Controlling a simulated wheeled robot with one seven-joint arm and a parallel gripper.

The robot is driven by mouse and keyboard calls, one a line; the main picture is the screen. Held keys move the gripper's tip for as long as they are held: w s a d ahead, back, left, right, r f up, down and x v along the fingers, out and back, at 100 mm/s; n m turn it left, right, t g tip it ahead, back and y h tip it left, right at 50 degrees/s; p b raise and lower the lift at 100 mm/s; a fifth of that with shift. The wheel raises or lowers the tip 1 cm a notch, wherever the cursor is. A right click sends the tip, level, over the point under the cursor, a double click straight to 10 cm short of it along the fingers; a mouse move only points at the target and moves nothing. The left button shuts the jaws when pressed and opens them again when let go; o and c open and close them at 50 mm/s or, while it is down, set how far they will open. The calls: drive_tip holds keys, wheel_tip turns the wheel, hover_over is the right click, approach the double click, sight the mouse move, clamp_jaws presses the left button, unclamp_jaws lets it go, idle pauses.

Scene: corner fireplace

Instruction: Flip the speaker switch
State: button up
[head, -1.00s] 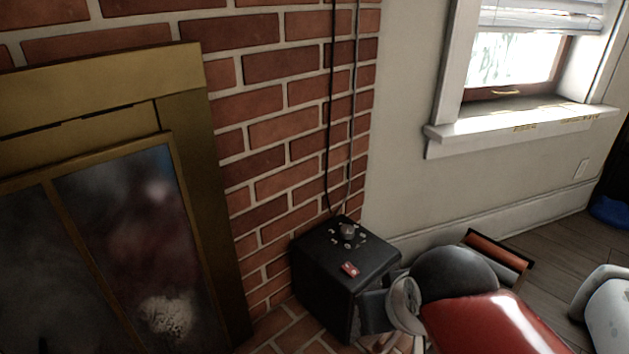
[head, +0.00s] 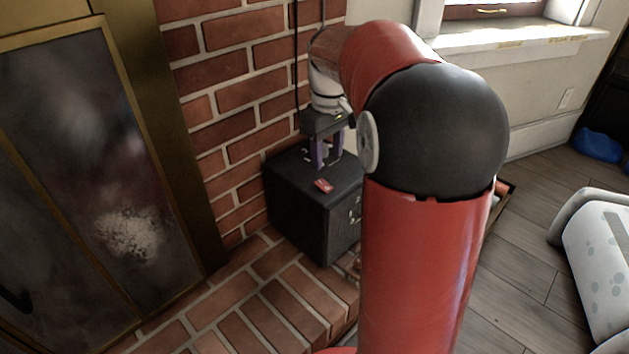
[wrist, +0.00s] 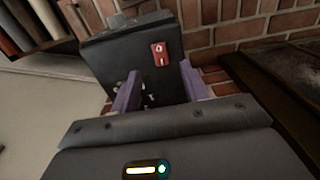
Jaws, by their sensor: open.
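The speaker (head: 312,212) is a black box standing against the brick wall. In the wrist view the switch (wrist: 161,54) shows white 0 and I marks, on the speaker's dark top (wrist: 120,52). My gripper (head: 324,163) hangs over the top of the speaker, behind the switch in the head view. Its two purple fingers are apart with nothing between them. In the wrist view the gripper (wrist: 160,85) has the switch just beyond and between its fingertips. I cannot tell whether the fingers touch the speaker.
The brick wall (head: 232,95) is close beside the speaker, with cables hanging down it. A brass-framed fireplace (head: 75,150) is at left. The brick hearth (head: 262,312) is clear. A white spotted object (head: 600,260) is on the wooden floor at right.

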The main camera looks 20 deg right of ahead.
sight(326, 187)
wheel_tip(326, 187, down, 8)
drive_tip(key=shift+w+d+b, duration=0.1)
drive_tip(key=shift+b, duration=0.85)
